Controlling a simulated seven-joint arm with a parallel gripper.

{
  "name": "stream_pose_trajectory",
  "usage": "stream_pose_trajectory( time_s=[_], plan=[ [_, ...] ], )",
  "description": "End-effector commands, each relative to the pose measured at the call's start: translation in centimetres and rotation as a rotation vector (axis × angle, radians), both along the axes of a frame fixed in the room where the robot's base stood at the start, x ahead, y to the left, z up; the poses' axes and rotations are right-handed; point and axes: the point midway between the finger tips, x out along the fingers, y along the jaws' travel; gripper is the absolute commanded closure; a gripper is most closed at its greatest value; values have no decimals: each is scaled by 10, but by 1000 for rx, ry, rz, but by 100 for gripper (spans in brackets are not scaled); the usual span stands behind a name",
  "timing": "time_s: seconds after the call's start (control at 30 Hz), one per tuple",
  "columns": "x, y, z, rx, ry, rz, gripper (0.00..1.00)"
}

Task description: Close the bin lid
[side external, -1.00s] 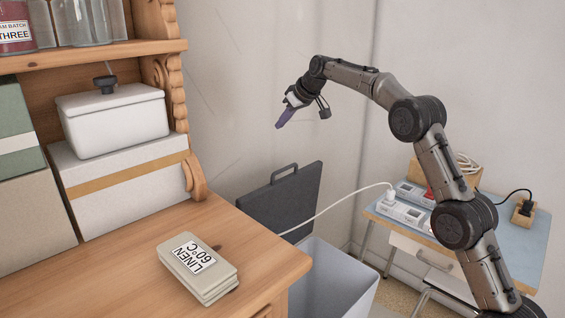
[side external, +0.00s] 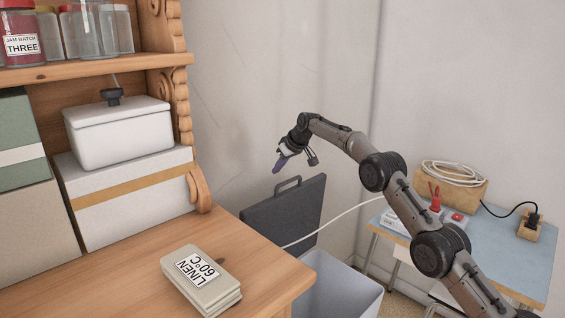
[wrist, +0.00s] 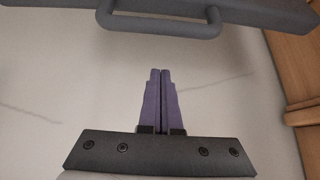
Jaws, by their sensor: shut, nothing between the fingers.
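The bin (side external: 340,287) is a pale grey box on the floor to the right of the dresser. Its dark grey lid (side external: 290,212) stands open, upright at the back, with a loop handle (side external: 288,183) on its top edge. My gripper (side external: 279,166) is shut and empty, with purple fingers. In the side view it appears just above the handle and apart from it. In the wrist view the fingers (wrist: 160,72) point toward the lid's edge (wrist: 255,12) and its handle (wrist: 160,26), with a visible gap between.
A wooden dresser (side external: 245,262) fills the left, with a linen stack (side external: 202,277) on its top and a white lidded box (side external: 118,133). A white cable (side external: 345,213) runs from the side table (side external: 500,245) past the lid. The wall is behind.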

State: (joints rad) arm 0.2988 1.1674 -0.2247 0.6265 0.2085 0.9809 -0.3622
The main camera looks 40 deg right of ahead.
Motion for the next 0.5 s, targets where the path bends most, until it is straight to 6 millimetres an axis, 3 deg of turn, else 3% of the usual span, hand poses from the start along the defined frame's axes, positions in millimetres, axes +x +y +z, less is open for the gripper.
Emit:
stream_pose_trajectory(
  time_s=[0.5],
  plan=[
    [-24, 0, -6, 0, 1, 0, 100]
  ],
)
